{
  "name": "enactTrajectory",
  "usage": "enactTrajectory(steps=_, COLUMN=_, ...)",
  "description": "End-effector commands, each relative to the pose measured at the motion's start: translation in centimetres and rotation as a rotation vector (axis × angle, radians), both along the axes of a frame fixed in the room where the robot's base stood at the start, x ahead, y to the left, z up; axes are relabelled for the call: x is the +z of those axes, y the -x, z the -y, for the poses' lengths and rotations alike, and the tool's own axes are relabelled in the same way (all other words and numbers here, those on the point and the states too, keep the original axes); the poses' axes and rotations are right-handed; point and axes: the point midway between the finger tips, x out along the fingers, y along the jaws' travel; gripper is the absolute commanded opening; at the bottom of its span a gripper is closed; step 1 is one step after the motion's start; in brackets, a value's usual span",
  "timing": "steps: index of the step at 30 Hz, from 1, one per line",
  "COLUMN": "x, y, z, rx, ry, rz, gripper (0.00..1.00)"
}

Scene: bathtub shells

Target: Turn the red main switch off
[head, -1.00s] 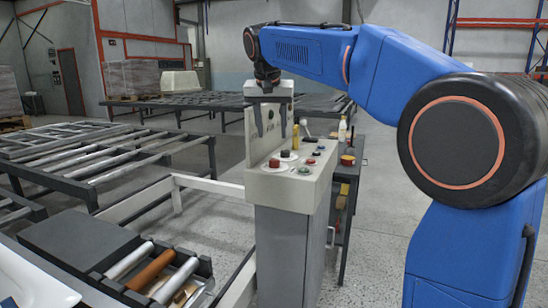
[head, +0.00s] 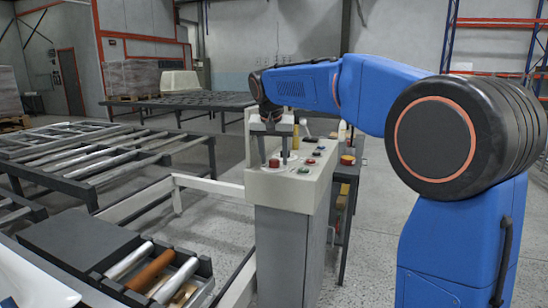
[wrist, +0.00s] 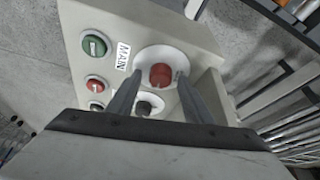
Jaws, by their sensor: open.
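The red main switch (wrist: 160,76) is a round red knob on a white disc, beside a "MAIN" label, in the wrist view. In the head view the red knob (head: 274,163) sits on the sloped top of the cream control console (head: 283,189). My gripper (head: 274,160) is open and points down over the console, with its fingers on either side of the red knob. In the wrist view the knob shows between the two fingers of my gripper (wrist: 160,80). I cannot tell whether the fingers touch it.
A dark knob (wrist: 143,107) on its own white disc lies close to the main switch. A green button (wrist: 94,45) and a red button (wrist: 95,84) are to the left. A yellow bottle (head: 295,136) stands behind the console. Roller conveyors (head: 100,150) fill the left.

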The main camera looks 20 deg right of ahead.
Motion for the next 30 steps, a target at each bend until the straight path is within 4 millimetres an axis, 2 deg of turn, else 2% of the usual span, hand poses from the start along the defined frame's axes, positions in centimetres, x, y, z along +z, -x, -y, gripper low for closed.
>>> enactTrajectory(steps=2, x=0.01, y=0.0, z=-0.01, rx=0.0, ry=0.0, rz=0.0, gripper=0.46)
enactTrajectory(steps=3, x=0.01, y=0.0, z=-0.01, rx=0.0, ry=0.0, rz=0.0, gripper=0.41)
enactTrajectory(steps=6, x=0.01, y=0.0, z=-0.01, rx=0.0, ry=0.0, rz=0.0, gripper=0.17)
enactTrajectory(steps=8, x=0.02, y=0.0, z=-0.01, rx=0.0, ry=0.0, rz=0.0, gripper=0.05)
enactTrajectory(steps=20, x=0.04, y=0.03, z=0.09, rx=0.057, ry=0.0, rz=0.0, gripper=0.05)
enactTrajectory(steps=30, x=0.05, y=0.09, z=0.29, rx=0.305, ry=-0.001, rz=0.001, gripper=0.05)
